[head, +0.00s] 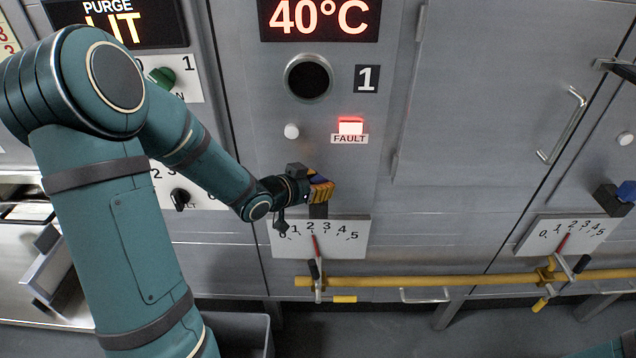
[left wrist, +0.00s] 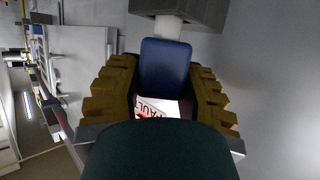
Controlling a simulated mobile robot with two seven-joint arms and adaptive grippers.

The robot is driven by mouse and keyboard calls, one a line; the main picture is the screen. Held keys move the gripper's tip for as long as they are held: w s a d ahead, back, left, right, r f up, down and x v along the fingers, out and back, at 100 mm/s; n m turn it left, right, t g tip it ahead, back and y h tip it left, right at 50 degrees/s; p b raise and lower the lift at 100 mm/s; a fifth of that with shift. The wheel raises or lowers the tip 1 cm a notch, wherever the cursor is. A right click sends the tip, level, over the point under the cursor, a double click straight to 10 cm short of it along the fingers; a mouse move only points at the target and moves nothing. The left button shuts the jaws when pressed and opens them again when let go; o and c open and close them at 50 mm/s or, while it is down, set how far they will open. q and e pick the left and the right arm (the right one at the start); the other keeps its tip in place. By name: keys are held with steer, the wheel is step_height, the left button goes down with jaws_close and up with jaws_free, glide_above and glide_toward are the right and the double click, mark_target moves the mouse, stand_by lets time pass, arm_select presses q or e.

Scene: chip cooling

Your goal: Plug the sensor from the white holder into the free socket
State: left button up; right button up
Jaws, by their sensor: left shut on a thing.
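My left gripper (head: 322,188) is at the panel marked 1, just above the dial plate. Its yellow-brown fingers are shut on the blue sensor (left wrist: 166,68), with one finger on each side in the left wrist view. A short white stem (left wrist: 168,27) runs from the sensor to a dark grey block (left wrist: 185,8), apparently the socket. The stem meets the block's face; I cannot tell how deep it sits. In the head view the block (head: 318,211) shows below the fingers. I cannot make out the white holder. My right gripper is out of view.
A lit FAULT lamp (head: 350,127) and a round port (head: 307,78) are above. A dial plate (head: 345,238) with a red-pointer lever and a yellow pipe (head: 420,281) are below. At right, a similar dark block (head: 608,199) holds a blue part.

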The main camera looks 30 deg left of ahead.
arm_select(q)
steer(key=shift+f+b, duration=0.35)
steer(key=shift+f, duration=0.1)
steer(key=o, duration=1.2)
steer(key=shift+r, duration=0.1)
steer(key=v, duration=1.2)
